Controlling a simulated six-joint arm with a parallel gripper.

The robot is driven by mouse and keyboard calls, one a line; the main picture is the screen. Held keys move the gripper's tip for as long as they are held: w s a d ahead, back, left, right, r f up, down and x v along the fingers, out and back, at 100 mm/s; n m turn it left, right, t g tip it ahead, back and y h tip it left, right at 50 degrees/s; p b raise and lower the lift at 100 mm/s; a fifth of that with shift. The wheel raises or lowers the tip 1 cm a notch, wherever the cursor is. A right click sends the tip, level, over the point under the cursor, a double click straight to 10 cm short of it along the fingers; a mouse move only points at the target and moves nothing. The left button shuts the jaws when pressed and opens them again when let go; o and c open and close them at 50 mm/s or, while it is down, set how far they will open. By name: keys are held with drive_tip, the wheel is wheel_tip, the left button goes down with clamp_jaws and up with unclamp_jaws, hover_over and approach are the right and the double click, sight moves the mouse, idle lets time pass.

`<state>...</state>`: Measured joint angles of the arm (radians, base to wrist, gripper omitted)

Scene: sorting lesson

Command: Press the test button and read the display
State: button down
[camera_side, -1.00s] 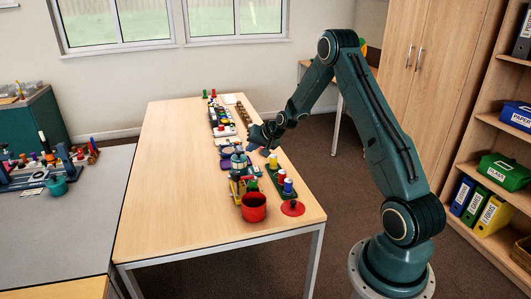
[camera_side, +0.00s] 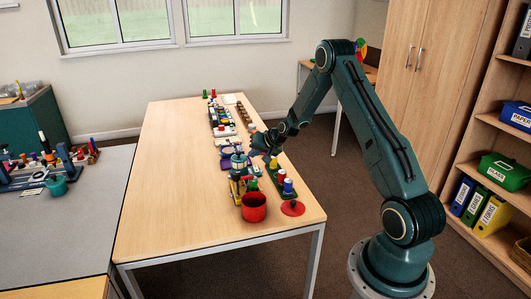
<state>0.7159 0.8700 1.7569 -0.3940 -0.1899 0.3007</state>
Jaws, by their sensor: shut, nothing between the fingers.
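My gripper (camera_side: 262,149) hangs low over the right side of the wooden table (camera_side: 165,200), around the middle of the row of small objects. It is shut with nothing in it. A small round-topped device (camera_side: 239,160) stands just left of and nearer than my gripper. I cannot make out which item is the test button or the display; they are too small to tell or hidden by my gripper and wrist.
A red cup (camera_side: 254,208) stands at the near end of the row, beside a red disc (camera_side: 293,208). A green rack with coloured pegs (camera_side: 273,164) is close to my gripper's right. White trays (camera_side: 223,130) lie farther back. The table's left half is clear.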

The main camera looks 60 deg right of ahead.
drive_tip(key=shift+f, duration=3.75)
drive_tip(key=shift+f, duration=0.9)
idle(0.4)
drive_tip(key=shift+r, duration=0.85)
drive_tip(key=shift+r, duration=0.1)
drive_tip(key=shift+r, duration=2.45)
drive_tip(key=shift+a, duration=0.1)
